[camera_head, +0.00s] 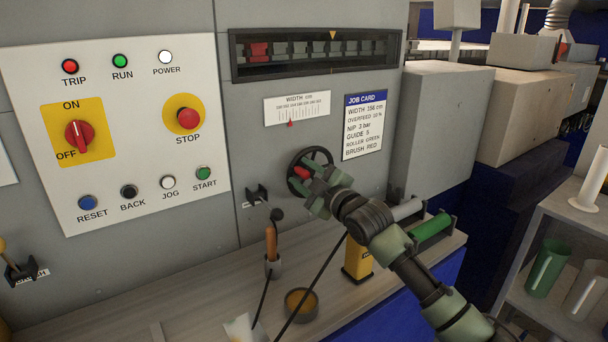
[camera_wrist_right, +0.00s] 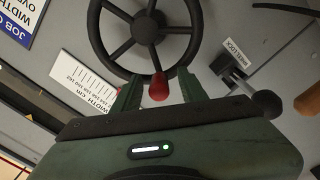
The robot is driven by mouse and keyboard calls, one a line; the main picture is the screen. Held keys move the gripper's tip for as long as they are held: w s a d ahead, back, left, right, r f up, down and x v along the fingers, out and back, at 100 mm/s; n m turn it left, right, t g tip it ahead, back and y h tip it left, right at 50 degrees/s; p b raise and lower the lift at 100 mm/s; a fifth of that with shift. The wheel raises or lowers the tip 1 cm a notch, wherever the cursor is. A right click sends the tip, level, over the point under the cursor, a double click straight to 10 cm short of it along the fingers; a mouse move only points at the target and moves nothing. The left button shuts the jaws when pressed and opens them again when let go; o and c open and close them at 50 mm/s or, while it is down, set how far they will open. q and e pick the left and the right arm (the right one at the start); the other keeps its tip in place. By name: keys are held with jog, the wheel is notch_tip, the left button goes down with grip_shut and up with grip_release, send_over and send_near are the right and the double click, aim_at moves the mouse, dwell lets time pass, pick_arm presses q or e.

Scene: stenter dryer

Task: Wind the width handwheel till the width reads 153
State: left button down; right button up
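The width handwheel (camera_head: 322,155) is a black spoked wheel on the grey panel, with a red knob (camera_head: 302,172). It also shows in the right wrist view (camera_wrist_right: 117,31), its red knob (camera_wrist_right: 158,88) at the near rim. My right gripper (camera_head: 314,191) is at the wheel. In the wrist view its green fingers (camera_wrist_right: 159,92) stand on either side of the knob, with gaps visible. The width scale (camera_head: 299,104) is a white card above the wheel with a red pointer (camera_head: 290,123) under its left half; the exact reading is too small to tell. My left gripper is not in view.
A lock lever (camera_head: 258,194) with a black ball (camera_wrist_right: 265,104) is left of the wheel. A job card (camera_head: 364,126) hangs right of the scale; its width seems to read 156 cm. Below, the bench holds a cup (camera_head: 301,303), a yellow box (camera_head: 357,260) and a green roller (camera_head: 432,228).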

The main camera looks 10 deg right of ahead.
jog(key=b+v, duration=0.1)
jog(key=v, duration=0.6)
jog(key=shift+s, duration=0.4)
jog(key=shift+d+f, duration=0.1)
jog(key=shift+d, duration=0.05)
